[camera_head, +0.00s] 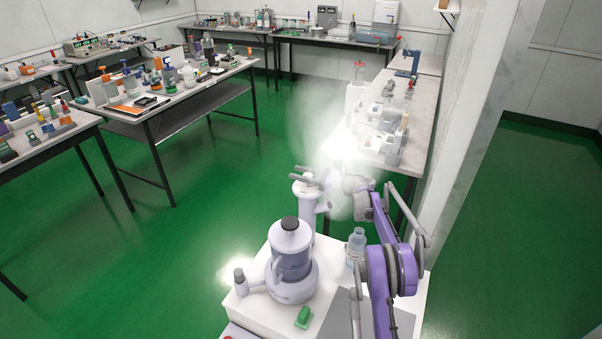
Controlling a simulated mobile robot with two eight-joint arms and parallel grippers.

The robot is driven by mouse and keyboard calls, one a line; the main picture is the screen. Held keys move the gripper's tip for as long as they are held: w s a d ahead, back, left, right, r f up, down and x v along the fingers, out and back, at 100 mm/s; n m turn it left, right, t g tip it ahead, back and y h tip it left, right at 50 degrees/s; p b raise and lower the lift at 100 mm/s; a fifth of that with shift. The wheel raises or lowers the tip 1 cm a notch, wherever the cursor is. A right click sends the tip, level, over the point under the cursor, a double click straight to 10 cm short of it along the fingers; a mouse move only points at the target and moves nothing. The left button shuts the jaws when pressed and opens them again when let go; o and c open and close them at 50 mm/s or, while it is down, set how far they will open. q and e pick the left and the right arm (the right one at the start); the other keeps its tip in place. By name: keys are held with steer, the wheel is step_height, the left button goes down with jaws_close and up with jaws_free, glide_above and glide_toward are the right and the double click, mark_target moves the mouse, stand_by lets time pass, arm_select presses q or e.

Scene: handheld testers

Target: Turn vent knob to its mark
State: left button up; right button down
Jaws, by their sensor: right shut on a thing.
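My right gripper (297,174) reaches in from the right, with its two grey fingers lying across the top of a pale lilac upright fitting (306,201). It is shut on the top part there, which I take to be the vent knob; the fingers largely hide it. A white haze and a bright glare lie around the wrist and fitting. The knob's mark and pointer cannot be made out. My left gripper is not in view.
A white bench (262,314) in front carries a lilac vessel with a dark cap (292,262), a clear bottle (356,246) and a green block (303,317). A cluttered bench (417,132) stands behind at right. More cluttered tables stand left and back. Green floor (215,215) is clear between.

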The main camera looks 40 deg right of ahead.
steer(key=shift+s+a+n+g+y, duration=0.1)
steer(key=shift+a+n+g+y, duration=0.1)
steer(key=shift+n+g+y, duration=0.75)
steer(key=shift+y, duration=0.35)
steer(key=shift+c, duration=2)
jaws_free()
steer(key=shift+a, duration=0.1)
steer(key=v, duration=1.1)
